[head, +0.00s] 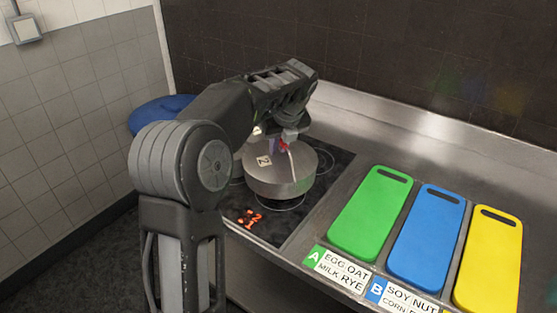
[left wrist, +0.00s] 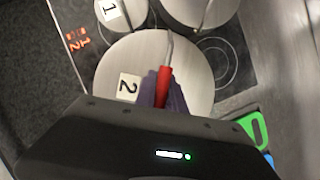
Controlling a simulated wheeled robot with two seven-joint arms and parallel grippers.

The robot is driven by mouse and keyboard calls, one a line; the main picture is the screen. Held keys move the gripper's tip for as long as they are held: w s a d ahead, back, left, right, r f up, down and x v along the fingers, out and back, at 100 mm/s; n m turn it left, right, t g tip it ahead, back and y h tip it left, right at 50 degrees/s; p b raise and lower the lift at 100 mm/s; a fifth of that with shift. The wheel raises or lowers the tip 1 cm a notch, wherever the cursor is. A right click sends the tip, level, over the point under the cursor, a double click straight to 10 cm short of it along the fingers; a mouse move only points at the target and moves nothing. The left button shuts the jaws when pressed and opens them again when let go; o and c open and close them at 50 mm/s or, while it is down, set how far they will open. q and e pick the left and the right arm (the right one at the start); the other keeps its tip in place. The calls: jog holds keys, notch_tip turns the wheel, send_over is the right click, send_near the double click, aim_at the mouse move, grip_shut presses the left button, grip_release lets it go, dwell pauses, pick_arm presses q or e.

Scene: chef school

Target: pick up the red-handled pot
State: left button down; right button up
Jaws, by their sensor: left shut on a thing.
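The red-handled pot (head: 282,182) is a round silver pot with a flat top and a white label. In the left wrist view its label reads "2" (left wrist: 129,87), and its red handle (left wrist: 163,82) stands between purple fingertips. My left gripper (head: 288,142) is above the pot, pointing down, shut on the red handle. The pot is over the black cooktop (head: 245,206); I cannot tell whether its base touches. My right gripper is not in view.
The left wrist view shows a pot labelled "1" (left wrist: 112,10) and another silver pot (left wrist: 190,8) close by. Green (head: 370,215), blue (head: 427,237) and yellow (head: 489,262) boards lie on the counter to the right. A blue round thing (head: 150,113) is at the back left.

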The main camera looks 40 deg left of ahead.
pick_arm(q)
jog(key=shift+r, duration=2)
